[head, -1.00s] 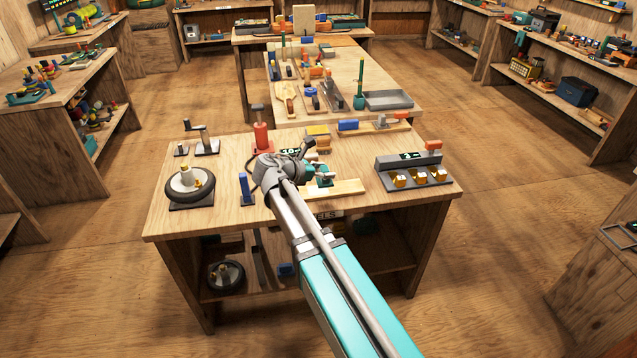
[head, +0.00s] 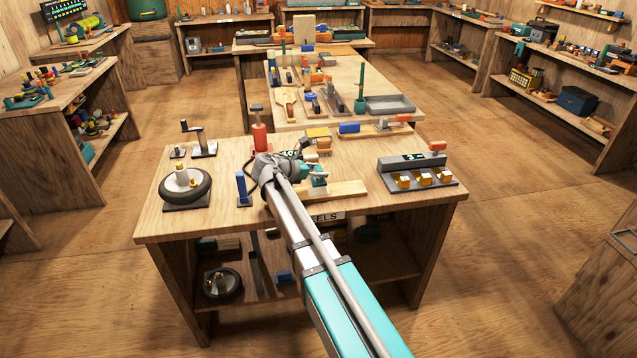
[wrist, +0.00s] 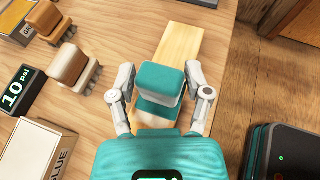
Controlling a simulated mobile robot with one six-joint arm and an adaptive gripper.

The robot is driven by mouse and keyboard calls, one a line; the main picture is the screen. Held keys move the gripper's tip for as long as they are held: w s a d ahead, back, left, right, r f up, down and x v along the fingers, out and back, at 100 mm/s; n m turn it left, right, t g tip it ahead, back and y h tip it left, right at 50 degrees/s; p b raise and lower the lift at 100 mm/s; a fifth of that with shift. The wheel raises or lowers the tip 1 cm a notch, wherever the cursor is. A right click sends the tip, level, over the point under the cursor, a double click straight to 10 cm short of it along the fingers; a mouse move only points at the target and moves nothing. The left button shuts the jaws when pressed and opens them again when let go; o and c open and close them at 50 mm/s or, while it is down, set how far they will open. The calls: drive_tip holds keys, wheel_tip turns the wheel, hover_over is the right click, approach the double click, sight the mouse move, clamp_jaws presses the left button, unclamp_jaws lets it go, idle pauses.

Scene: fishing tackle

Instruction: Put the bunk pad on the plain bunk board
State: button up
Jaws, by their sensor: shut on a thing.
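The bunk pad is a block with a teal top and a paler layer below, seen in the wrist view (wrist: 160,80). My gripper (wrist: 160,88) is shut on it, one finger on each side. The plain bunk board (wrist: 178,45) is a pale wooden strip lying on the bench, running under and beyond the pad in the wrist view. In the head view, my gripper (head: 312,173) is over the bench, close to the board (head: 345,189). Whether the pad touches the board cannot be told; its underside is hidden.
A wheel (head: 186,186) stands at left, a grey rack (head: 415,175) at right. The bench's front edge is close to the board.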

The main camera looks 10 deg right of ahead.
sight(314, 179)
drive_tip(key=shift+f, duration=0.1)
drive_tip(key=shift+w+f+b, duration=0.45)
drive_tip(key=shift+f+b, duration=0.1)
drive_tip(key=shift+b, duration=0.1)
drive_tip(key=shift+f+b, duration=1.35)
drive_tip(key=shift+f, duration=0.05)
drive_tip(key=shift+f, duration=0.1)
drive_tip(key=o, duration=1.1)
drive_tip(key=shift+o, duration=0.2)
